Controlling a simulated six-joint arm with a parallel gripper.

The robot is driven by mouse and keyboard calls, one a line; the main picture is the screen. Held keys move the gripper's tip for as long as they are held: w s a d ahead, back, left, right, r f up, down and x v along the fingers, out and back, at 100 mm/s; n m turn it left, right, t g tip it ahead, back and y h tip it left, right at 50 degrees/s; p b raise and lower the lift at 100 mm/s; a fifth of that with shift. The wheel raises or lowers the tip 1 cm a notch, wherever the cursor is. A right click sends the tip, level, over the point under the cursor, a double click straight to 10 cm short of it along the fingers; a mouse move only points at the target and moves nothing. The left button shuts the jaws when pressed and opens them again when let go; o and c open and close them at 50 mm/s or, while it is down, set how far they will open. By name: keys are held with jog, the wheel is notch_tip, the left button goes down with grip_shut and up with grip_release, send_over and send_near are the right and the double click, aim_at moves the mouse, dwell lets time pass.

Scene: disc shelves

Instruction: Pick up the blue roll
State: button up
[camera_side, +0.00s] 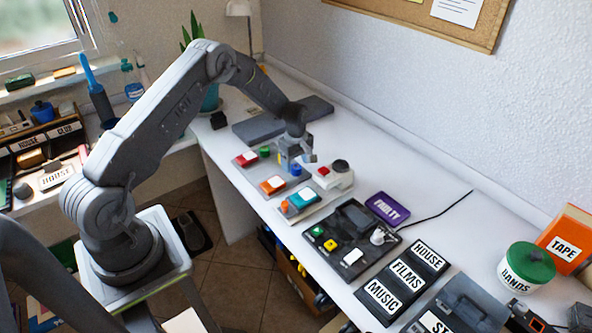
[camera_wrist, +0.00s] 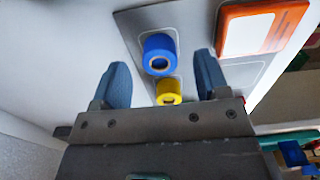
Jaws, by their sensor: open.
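The blue roll (camera_wrist: 158,48) stands on a grey panel (camera_wrist: 195,30) in the wrist view, its round hole facing the camera. It lies ahead of the gap between my fingertips, with no finger touching it. My gripper (camera_wrist: 160,62) is open and empty, one finger on each side of that gap. A yellow roll (camera_wrist: 168,88) sits just below the blue one, also between the fingers. In the side view my gripper (camera_side: 303,155) hangs low over the panel, and a small blue item (camera_side: 296,170), likely the roll, shows just below it.
An orange block with a white top (camera_wrist: 262,30) is right of the rolls.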

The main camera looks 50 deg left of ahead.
jog(key=shift+f, duration=0.85)
jog(key=shift+c, duration=0.2)
jog(key=c, duration=1)
jog(key=shift+r, duration=0.15)
